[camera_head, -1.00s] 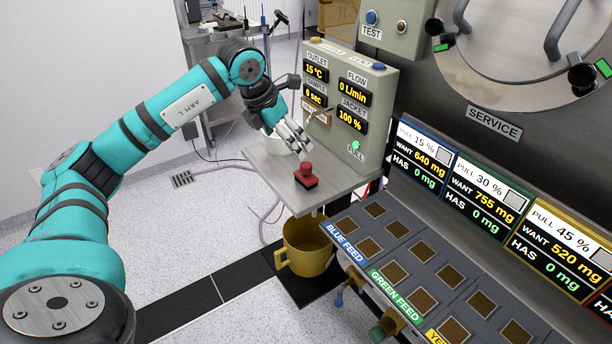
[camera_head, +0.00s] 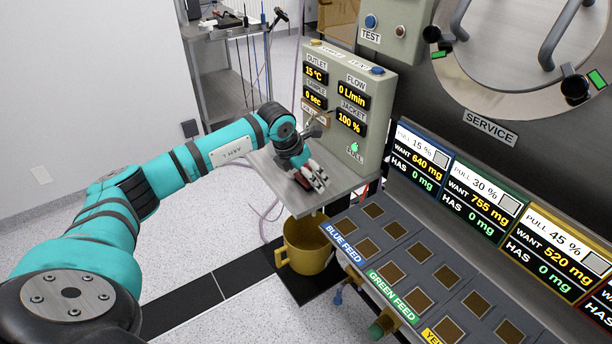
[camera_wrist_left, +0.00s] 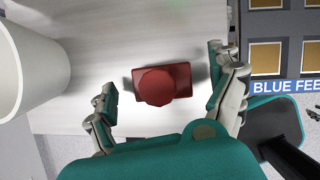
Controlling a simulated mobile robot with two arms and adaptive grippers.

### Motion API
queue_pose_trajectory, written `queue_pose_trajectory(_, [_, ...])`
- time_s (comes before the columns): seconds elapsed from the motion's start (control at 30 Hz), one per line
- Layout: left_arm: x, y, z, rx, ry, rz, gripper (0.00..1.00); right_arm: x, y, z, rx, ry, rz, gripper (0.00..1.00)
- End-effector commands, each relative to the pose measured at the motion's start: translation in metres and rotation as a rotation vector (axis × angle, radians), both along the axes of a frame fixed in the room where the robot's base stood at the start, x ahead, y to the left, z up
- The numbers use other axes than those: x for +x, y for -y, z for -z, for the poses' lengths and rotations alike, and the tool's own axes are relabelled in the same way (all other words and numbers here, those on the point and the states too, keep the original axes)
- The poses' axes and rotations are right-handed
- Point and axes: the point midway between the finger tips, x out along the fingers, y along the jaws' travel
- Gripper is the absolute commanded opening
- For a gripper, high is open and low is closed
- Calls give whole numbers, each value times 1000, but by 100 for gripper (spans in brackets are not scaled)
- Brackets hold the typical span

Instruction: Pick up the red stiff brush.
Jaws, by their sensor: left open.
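The red stiff brush (camera_wrist_left: 163,84) stands on the metal shelf (camera_head: 336,184) below the grey panel. It shows a round red top over a wider red block, seen from above in the left wrist view. In the head view only a small red part (camera_head: 301,180) shows beside my fingers. My left gripper (camera_wrist_left: 166,92) is open above the brush, with one finger on each side and gaps between fingers and brush. It also shows in the head view (camera_head: 311,179). My right gripper is not in view.
A white round container (camera_wrist_left: 22,70) stands left of the brush in the left wrist view. The grey panel (camera_head: 375,110) rises behind the shelf. A yellow mug (camera_head: 306,247) is below the shelf's front edge, and the feed trays (camera_head: 385,230) lie to the right.

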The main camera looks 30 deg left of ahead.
Motion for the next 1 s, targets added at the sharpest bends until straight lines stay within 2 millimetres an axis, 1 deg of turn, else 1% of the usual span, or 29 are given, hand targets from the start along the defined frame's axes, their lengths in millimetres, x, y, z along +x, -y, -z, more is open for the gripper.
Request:
queue_pose_trajectory(0.2, [1, 0, 1, 0, 0, 1, 92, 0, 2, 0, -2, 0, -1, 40])
queue_pose_trajectory(0.23, [1, 0, 1, 0, 0, 1, 91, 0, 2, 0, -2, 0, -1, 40])
queue_pose_trajectory(0.7, [1, 0, 1, 1, 1, 1, 29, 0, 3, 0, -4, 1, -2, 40])
queue_pose_trajectory(0.73, [1, 0, 0, 1, 2, 0, 27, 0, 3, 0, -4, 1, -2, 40])
queue_pose_trajectory(0.77, [1, 0, 0, 1, 2, 0, 22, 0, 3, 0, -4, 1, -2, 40])
queue_pose_trajectory(1.0, [1, 0, -1, 1, 2, 1, 22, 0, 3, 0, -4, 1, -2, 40])
